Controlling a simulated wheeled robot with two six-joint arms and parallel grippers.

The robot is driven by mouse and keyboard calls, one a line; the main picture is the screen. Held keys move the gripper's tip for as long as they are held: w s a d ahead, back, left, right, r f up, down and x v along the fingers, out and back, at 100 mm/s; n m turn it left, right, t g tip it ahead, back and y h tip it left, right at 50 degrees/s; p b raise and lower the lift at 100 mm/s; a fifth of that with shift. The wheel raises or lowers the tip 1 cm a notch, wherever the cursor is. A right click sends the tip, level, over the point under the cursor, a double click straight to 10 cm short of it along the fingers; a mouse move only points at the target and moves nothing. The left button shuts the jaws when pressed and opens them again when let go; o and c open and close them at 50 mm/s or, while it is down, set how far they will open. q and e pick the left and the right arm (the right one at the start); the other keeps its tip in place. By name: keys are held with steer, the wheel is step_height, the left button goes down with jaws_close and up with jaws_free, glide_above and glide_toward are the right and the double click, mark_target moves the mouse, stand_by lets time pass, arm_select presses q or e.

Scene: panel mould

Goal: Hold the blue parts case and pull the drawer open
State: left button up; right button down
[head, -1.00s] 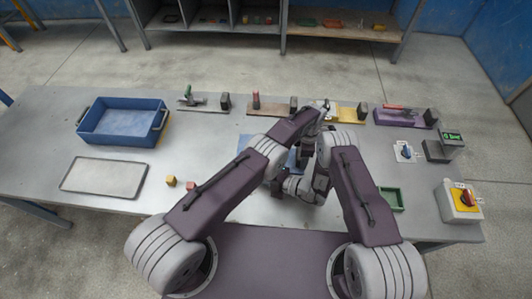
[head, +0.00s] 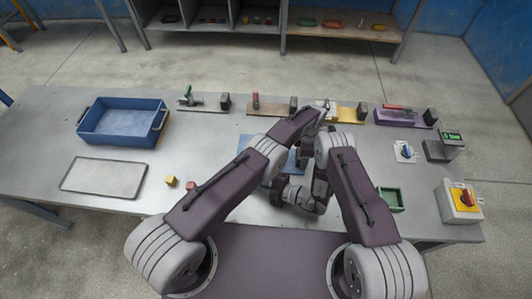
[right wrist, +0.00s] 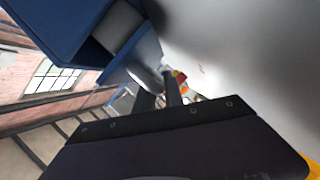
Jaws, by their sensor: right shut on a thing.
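The blue parts case (right wrist: 65,25) fills the upper left of the right wrist view. Its blue drawer front (right wrist: 143,58) stands away from the body, with a grey drawer side (right wrist: 118,27) showing between them, so the drawer is partly open. My right gripper (right wrist: 160,90) is shut at the drawer front, on what looks like its handle; the grip itself is small and partly hidden. In the head view my arms hide most of the case. My left gripper (head: 304,150) is mostly hidden behind the arms near the case, and its jaws cannot be made out.
Clamp fixtures line the back. A green tray (head: 400,199) and a switch box (head: 447,209) are at right.

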steer(key=s, duration=0.6)
steer(key=c, duration=1.7)
jaws_free()
steer(key=shift+w, duration=0.1)
steer(key=v, duration=1.1)
steer(key=shift+d+r, duration=0.15)
steer(key=shift+d, duration=0.35)
